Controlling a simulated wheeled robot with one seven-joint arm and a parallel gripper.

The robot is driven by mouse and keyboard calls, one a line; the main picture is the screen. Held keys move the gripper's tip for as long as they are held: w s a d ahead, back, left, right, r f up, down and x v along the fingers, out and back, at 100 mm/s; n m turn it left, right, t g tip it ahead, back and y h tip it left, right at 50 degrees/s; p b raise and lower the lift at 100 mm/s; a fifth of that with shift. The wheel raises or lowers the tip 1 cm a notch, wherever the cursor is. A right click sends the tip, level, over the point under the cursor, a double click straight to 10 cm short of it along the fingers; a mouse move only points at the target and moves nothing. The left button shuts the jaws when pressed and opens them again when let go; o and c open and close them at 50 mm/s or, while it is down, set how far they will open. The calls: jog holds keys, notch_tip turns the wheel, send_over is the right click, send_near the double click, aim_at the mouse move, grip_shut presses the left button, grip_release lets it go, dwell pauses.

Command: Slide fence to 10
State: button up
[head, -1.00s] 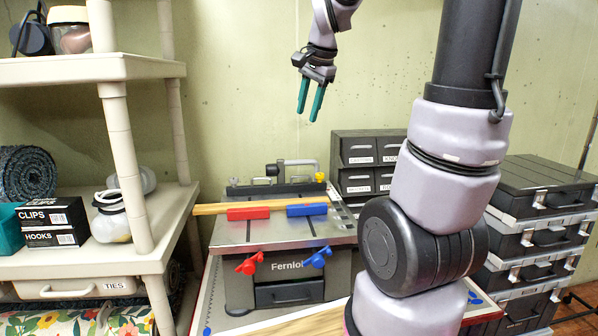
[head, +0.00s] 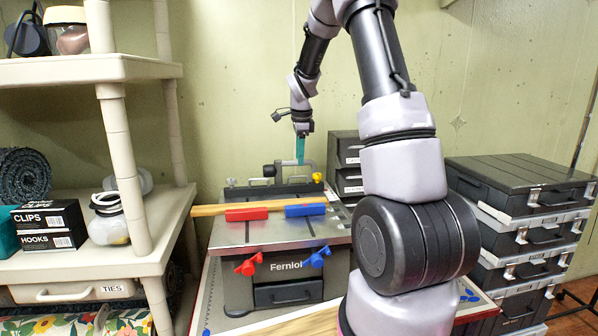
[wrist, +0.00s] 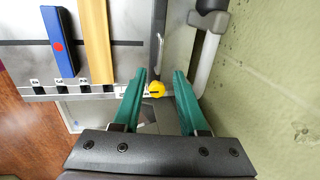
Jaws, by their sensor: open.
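A grey bench machine (head: 283,238) carries a long black fence (head: 275,189) across the back of its top. A yellow knob (head: 317,177) sits at the fence's right end. In the wrist view the fence (wrist: 158,28) runs up from the yellow knob (wrist: 156,90), near a scale edge (wrist: 60,93) with small labels too small to read. My gripper (head: 300,160) is above the rear of the machine, its teal fingers pointing down. In the wrist view my gripper (wrist: 160,76) is open and empty, the knob between its fingers in the picture; no contact shows.
A wooden strip (head: 210,209) lies in front of the fence, beside a red block (head: 246,214) and a blue block (head: 305,210). A grey curved bar (wrist: 207,60) rises near the wall. Shelves (head: 125,68) stand left, black cases (head: 520,185) right.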

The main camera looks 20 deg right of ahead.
send_over(299, 185)
jog(key=f, duration=0.6)
jog(key=shift+w+d, duration=0.1)
jog(key=shift+w, duration=0.1)
grip_shut()
jog(key=shift+s, duration=0.1)
dwell(1.0)
